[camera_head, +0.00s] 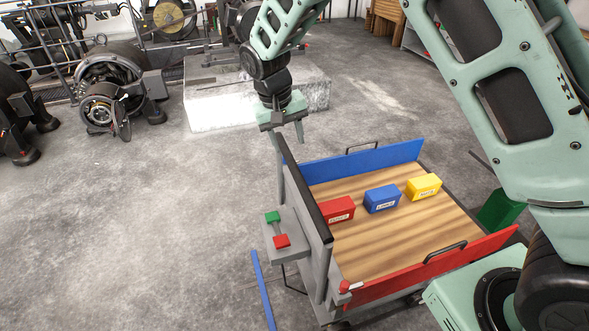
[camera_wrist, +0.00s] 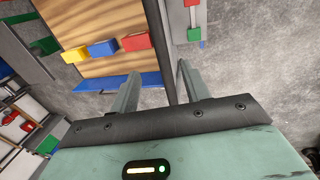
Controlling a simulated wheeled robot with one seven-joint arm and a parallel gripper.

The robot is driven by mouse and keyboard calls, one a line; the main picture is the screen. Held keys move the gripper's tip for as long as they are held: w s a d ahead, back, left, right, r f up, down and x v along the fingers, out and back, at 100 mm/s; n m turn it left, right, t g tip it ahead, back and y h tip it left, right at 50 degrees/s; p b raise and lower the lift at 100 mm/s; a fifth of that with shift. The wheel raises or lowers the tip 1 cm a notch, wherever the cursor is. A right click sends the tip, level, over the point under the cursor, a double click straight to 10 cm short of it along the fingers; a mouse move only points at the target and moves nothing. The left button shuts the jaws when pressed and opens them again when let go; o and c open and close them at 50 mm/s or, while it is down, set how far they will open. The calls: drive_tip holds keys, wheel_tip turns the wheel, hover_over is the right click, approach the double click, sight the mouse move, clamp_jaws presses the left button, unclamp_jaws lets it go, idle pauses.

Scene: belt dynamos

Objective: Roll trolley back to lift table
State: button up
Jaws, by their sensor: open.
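The trolley (camera_head: 350,245) has a wooden deck, a blue panel (camera_head: 365,160) at the far side and a red panel (camera_head: 430,268) at the near side. Its grey left end carries a black top bar (camera_head: 304,195). My gripper (camera_head: 288,143) is open and points down at the far end of that bar. In the wrist view, the bar (camera_wrist: 160,45) runs between the two fingers (camera_wrist: 158,85), with a gap on both sides. Contact cannot be told. I cannot pick out a lift table with certainty.
Red (camera_head: 337,210), blue (camera_head: 381,198) and yellow (camera_head: 423,187) boxes stand on the deck. A grey side shelf (camera_head: 288,252) bears green and red pieces. A blue strip (camera_head: 262,290) lies on the floor. Machines (camera_head: 105,90) stand behind; the left floor is clear.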

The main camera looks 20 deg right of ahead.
sight(298, 173)
drive_tip(key=f+p, duration=0.1)
drive_tip(key=f, duration=0.3)
drive_tip(key=d+f+p, duration=0.1)
drive_tip(key=f, duration=0.2)
drive_tip(key=d+f+p, duration=0.1)
drive_tip(key=f, duration=0.3)
drive_tip(key=shift+d+f, duration=0.15)
drive_tip(key=shift+f, duration=0.2)
clamp_jaws()
drive_tip(key=shift+d, duration=0.15)
